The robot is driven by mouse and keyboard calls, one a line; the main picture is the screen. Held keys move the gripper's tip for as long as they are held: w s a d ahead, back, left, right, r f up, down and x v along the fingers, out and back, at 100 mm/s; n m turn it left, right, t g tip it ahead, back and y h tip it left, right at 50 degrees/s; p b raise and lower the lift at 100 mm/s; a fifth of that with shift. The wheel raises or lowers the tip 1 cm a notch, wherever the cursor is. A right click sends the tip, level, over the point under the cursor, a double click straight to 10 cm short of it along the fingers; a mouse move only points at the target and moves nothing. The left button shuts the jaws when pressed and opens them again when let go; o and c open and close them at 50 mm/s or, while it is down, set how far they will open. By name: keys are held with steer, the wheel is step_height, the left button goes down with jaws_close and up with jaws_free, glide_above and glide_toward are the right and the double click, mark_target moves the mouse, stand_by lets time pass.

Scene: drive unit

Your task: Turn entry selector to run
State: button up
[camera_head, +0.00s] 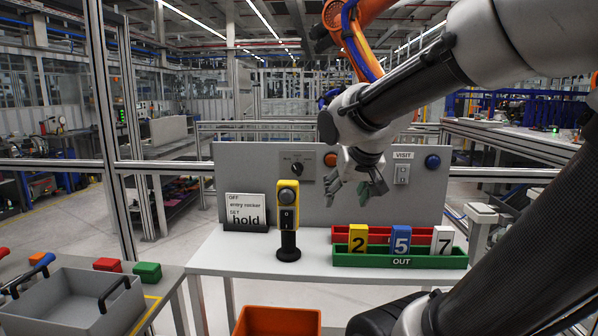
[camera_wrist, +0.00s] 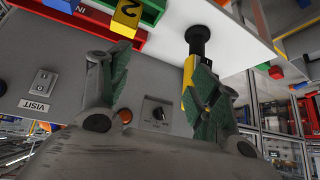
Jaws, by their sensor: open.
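The selector (camera_head: 298,167) is a black knob on a small grey plate, on the upright grey panel, left of an orange button. Its labels are too small to read. In the wrist view, which is upside down, the selector (camera_wrist: 157,113) shows between the fingers, with the knob's pointer angle unclear. My gripper (camera_head: 355,188) is open and empty in front of the panel, right of the selector and apart from it. Its two green-padded fingers also show in the wrist view (camera_wrist: 165,68). A card (camera_head: 246,208) reads OFF, entry rocker, SET and hold.
A yellow control box (camera_head: 289,196) on a black stand stands before the panel, left of my gripper. Red and green trays (camera_head: 400,260) with numbered blocks sit below my gripper. A blue button (camera_head: 433,161) and VISIT switch (camera_head: 402,174) are at right. The table's left front is clear.

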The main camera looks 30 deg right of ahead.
steer(key=w+d+r+m+t+h, duration=0.1)
steer(key=w+d+r+m+t, duration=0.2)
steer(key=w, duration=0.5)
steer(key=m+t+y, duration=0.4)
steer(key=m+y, duration=0.1)
glide_toward(298, 170)
steer(key=w, duration=0.2)
steer(key=x, duration=0.7)
steer(key=shift+w+a+f, duration=0.15)
steer(key=shift+w+f, duration=0.05)
steer(key=shift+f, duration=0.25)
steer(key=c, duration=1)
